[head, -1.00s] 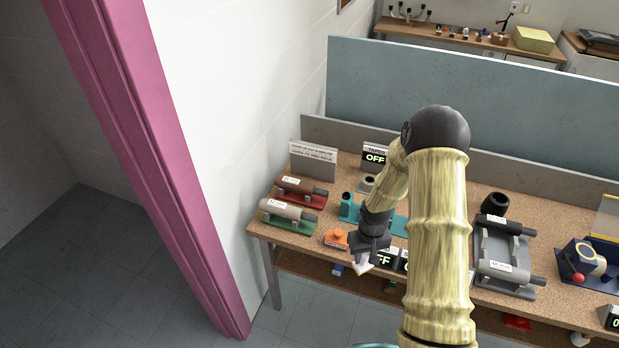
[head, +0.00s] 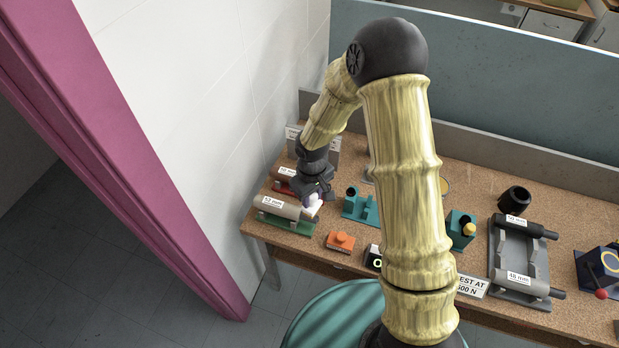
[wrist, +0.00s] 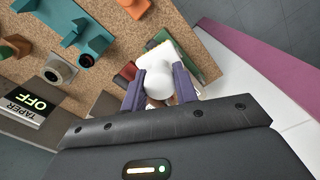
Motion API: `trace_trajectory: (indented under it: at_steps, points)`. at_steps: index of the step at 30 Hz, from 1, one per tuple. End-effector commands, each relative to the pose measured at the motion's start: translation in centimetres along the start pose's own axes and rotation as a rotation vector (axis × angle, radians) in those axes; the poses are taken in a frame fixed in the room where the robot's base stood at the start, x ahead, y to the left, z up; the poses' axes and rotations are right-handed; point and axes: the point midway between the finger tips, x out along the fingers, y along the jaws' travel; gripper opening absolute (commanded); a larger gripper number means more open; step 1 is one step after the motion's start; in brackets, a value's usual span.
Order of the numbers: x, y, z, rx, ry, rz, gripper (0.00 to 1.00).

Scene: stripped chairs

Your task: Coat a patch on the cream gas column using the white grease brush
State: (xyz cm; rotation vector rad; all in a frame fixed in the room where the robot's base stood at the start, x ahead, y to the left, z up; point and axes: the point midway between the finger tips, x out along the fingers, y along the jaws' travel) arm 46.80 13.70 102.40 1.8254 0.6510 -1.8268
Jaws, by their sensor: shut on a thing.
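My gripper (head: 314,192) is over the left end of the bench. It is shut on the white grease brush (head: 313,206), whose white body also shows between the purple fingers in the wrist view (wrist: 158,82). A cream-beige column (head: 280,207) with a "mm" label lies on a green cradle (head: 284,225), just left of the brush. A second column (head: 285,171) lies behind it on a red cradle (head: 284,187), partly hidden by my gripper. I cannot tell whether the brush touches either column; in the wrist view the brush and fingers hide most of them.
A teal fixture (head: 360,208) and an orange block (head: 340,242) stand to the right. The white wall (head: 215,110) is close on the left.

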Motion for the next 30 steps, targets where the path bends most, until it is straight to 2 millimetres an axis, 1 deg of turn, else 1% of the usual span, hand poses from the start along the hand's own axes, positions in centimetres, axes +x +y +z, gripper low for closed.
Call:
trace_trajectory:
  at_steps: [4,16,20,30]
  points:
    - [-0.3,-0.6,-0.1,-0.021,-0.001,0.001,0.11]
    - [0.0,-0.6,-0.1,-0.020,-0.001,0.001,0.11]
    - [0.8,-0.5,-0.1,-0.020,-0.001,0.001,0.11]
    - [4.0,-0.6,-0.1,-0.021,-0.002,0.001,0.11]
